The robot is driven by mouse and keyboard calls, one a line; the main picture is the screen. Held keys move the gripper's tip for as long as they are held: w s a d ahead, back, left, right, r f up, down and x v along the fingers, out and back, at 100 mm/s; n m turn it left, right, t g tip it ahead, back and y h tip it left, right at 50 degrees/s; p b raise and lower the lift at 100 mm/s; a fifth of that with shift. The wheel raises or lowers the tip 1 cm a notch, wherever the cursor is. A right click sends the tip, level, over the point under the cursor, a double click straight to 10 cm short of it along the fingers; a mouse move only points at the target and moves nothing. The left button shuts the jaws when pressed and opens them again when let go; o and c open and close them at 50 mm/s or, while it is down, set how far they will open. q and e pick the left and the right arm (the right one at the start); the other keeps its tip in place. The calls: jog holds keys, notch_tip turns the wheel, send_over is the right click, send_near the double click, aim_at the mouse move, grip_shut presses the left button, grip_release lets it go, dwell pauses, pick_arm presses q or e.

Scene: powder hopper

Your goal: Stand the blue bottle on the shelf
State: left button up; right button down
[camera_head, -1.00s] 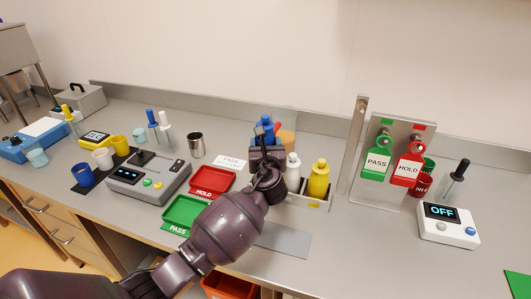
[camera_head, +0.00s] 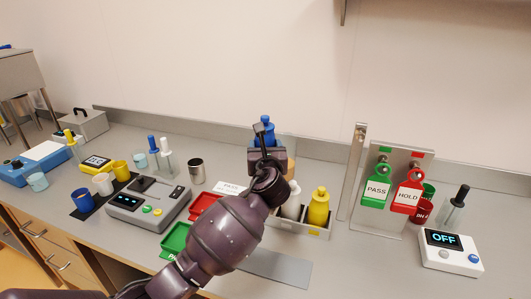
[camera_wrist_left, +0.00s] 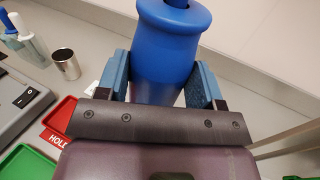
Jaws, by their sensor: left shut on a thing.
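The blue bottle (camera_head: 267,127) is upright in my left gripper (camera_head: 267,150), above the back of a grey bottle rack (camera_head: 306,231). In the left wrist view, the two fingers of the left gripper (camera_wrist_left: 163,80) are closed on opposite sides of the blue bottle (camera_wrist_left: 170,55). The bottle's lower part is hidden behind the gripper. Part of a dark shelf (camera_head: 450,8) on the wall shows at the top right. Its upper surface is out of view. My right gripper is not in view.
A white bottle (camera_head: 291,199) and a yellow bottle (camera_head: 319,207) stand in the rack, with an orange-topped one partly hidden. Right of them are a metal post (camera_head: 357,165), a tag board with PASS and HOLD tags, and a device reading OFF (camera_head: 450,250).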

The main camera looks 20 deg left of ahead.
aim_at(266, 137)
pick_arm(q)
jog(key=shift+r+p, duration=0.8)
jog(key=shift+r, duration=2.05)
